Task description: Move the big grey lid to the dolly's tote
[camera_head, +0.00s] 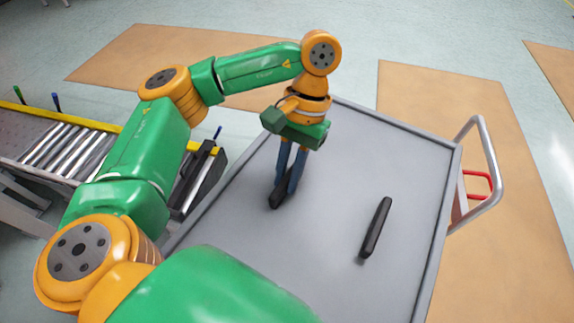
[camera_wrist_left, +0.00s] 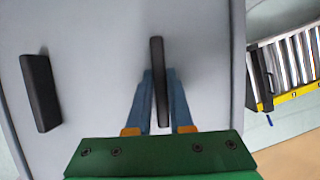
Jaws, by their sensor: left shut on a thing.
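The big grey lid (camera_head: 345,155) is a wide flat panel with a raised rim and two black handles. My left gripper (camera_head: 283,193) points down at its left handle (camera_head: 279,199), fingers shut on it. In the left wrist view, the blue fingers of the left gripper (camera_wrist_left: 160,88) stand on both sides of this handle (camera_wrist_left: 159,55). The other handle (camera_head: 376,228) is free on the right side of the lid. The lid hides what is under it, so I cannot tell whether it rests on a tote. My right gripper is not in view.
A pale push handle (camera_head: 488,165) with a red bar stands just beyond the lid's right edge. A roller conveyor (camera_head: 60,147) with a yellow rail lies at the left. Tan floor mats (camera_head: 520,235) and open floor surround the lid's far and right sides.

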